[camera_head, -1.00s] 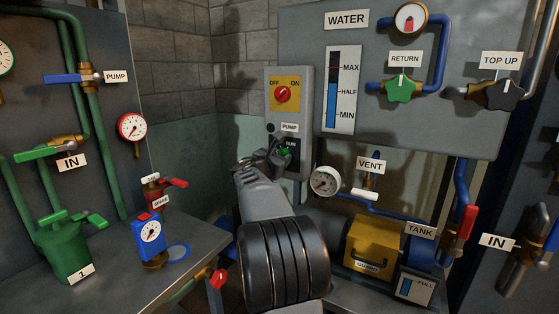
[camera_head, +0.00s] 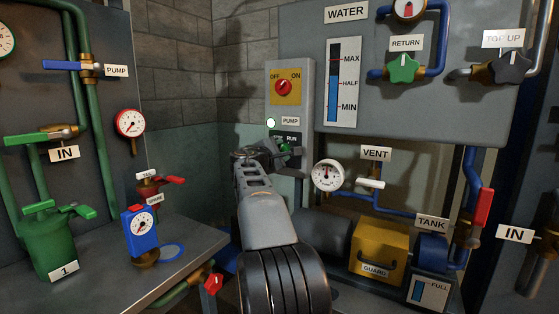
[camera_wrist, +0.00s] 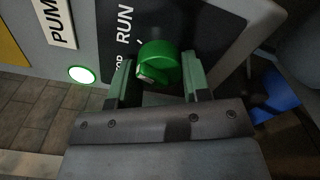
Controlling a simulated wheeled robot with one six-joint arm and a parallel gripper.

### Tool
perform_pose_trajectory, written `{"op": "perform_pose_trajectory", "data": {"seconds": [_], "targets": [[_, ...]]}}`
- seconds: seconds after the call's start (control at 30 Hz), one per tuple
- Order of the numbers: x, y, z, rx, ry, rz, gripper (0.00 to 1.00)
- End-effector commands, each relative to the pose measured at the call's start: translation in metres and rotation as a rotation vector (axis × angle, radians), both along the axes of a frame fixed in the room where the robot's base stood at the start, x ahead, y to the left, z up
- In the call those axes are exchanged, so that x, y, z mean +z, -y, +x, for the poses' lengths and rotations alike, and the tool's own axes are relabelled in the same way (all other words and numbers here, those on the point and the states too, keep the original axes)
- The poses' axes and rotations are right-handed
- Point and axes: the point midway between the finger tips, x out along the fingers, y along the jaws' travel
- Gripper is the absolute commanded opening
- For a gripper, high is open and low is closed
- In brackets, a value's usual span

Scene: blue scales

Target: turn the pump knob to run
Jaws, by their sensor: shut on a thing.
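The green pump knob (camera_head: 285,149) sits on a dark plate low on the grey pump box (camera_head: 306,85). It also shows in the wrist view (camera_wrist: 165,60), with a pale mark on its lower-left side. The RUN label (camera_wrist: 124,24) is upper left of the knob; a partly covered label ending in "OP" is left of it. My gripper (camera_head: 270,153) is at the knob. In the wrist view its two green-edged fingers (camera_wrist: 157,84) are on either side of the knob, shut on it. The pump lamp (camera_head: 270,123) is lit whitish green.
A red OFF/ON switch (camera_head: 283,87) is above on the same box. A white-faced gauge (camera_head: 328,175) and the VENT valve (camera_head: 370,183) are close on the right. A yellow guard (camera_head: 379,250) stands lower right. The bench (camera_head: 195,255) with a blue gauge is at left.

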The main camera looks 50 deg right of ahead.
Motion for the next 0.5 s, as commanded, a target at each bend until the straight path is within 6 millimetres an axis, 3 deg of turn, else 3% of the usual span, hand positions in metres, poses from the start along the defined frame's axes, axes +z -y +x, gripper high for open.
{"op": "perform_pose_trajectory", "data": {"seconds": [0.5], "targets": [[-0.0009, 0.0003, 0.0001, -0.002, 0.157, 0.041, 0.20]]}}
